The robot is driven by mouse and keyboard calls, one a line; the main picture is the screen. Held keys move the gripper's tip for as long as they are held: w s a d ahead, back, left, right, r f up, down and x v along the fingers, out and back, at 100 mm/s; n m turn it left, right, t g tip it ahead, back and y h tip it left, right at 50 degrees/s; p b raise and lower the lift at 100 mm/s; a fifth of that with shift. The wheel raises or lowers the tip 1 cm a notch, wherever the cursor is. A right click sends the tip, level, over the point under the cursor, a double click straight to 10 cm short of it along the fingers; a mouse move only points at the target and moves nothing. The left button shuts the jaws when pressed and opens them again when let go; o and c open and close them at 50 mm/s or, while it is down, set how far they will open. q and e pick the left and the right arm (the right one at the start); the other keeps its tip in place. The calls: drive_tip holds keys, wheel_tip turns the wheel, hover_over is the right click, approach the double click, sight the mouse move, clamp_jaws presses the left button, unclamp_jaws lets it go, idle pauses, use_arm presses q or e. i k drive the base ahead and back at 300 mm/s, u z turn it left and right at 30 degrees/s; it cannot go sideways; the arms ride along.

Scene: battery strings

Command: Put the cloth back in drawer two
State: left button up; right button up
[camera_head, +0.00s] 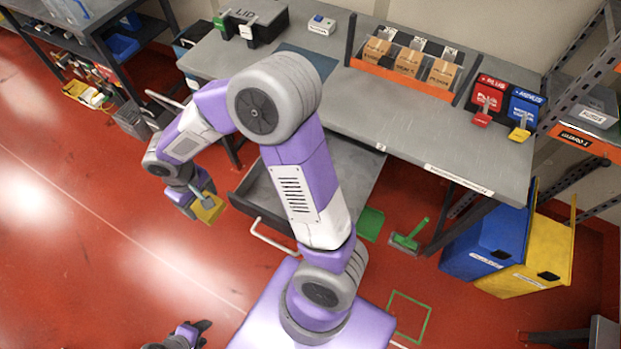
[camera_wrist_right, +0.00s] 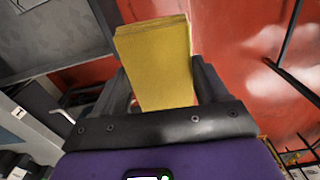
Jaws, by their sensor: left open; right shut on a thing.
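A yellow folded cloth (camera_head: 207,210) is held to the left of the pulled-out grey drawer (camera_head: 347,165) under the workbench. My right gripper (camera_head: 200,200) is shut on the cloth, outside the drawer and apart from it. The right wrist view shows the cloth (camera_wrist_right: 158,65) upright between the fingers. My right arm hides much of the drawer's inside; the visible part of its floor is bare. I cannot read a number on this drawer. My left gripper (camera_head: 204,333) is open and empty low in the head view, away from the drawer.
The workbench (camera_head: 400,115) carries an orange box rack (camera_head: 400,77), a red bin (camera_head: 487,97) and a blue bin (camera_head: 522,108). A drawer handle (camera_head: 270,240) juts out in front. A green brush (camera_head: 410,238) lies on the red floor.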

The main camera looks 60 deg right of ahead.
sight(347, 193)
drive_tip(key=k, duration=0.5)
drive_tip(key=z, duration=1.3)
drive_tip(key=i, duration=0.5)
drive_tip(key=u, duration=0.05)
